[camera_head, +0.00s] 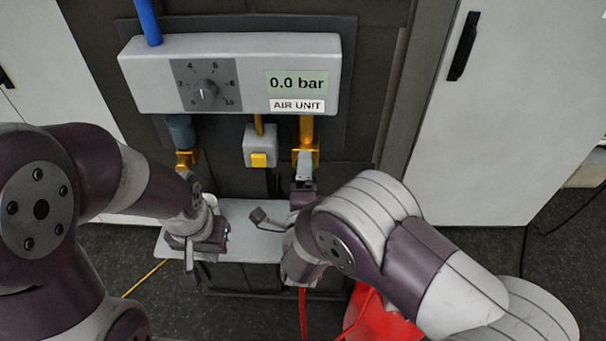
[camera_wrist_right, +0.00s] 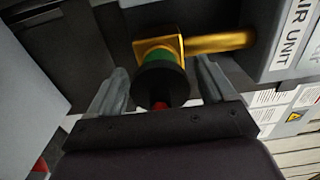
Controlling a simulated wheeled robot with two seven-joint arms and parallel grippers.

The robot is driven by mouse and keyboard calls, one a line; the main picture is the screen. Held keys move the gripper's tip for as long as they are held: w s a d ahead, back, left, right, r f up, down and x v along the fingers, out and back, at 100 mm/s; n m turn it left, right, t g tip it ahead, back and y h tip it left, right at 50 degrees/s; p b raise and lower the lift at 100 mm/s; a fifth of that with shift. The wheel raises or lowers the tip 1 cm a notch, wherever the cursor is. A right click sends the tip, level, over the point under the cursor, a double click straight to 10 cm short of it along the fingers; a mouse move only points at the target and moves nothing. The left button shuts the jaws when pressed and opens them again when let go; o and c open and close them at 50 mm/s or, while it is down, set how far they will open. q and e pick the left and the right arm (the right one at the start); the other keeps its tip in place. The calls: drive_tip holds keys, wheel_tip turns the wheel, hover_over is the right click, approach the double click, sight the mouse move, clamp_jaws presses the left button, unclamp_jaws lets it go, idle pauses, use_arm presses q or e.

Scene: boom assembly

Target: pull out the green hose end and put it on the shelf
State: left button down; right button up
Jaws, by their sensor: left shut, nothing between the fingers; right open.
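The green hose end (camera_wrist_right: 158,60), with a black collar (camera_wrist_right: 160,83), sits in a brass socket (camera_wrist_right: 158,46) in the right wrist view. In the head view, the brass socket (camera_head: 306,152) is under the right side of the air unit; the green part is hidden there. My right gripper (camera_wrist_right: 160,68) is open, its fingers on either side of the hose end. In the head view the right gripper (camera_head: 304,170) is just below the socket. My left gripper (camera_head: 192,268) is shut and empty at the left end of the pale shelf (camera_head: 250,245).
The air unit (camera_head: 230,72) has a dial and reads 0.0 bar. A grey box with a yellow button (camera_head: 259,159) hangs below it. A second brass fitting (camera_head: 186,158) is at left. A red hose (camera_head: 303,312) hangs below my right gripper. The shelf's middle looks mostly clear.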

drive_tip(key=c, duration=1.4)
drive_tip(key=s, duration=0.6)
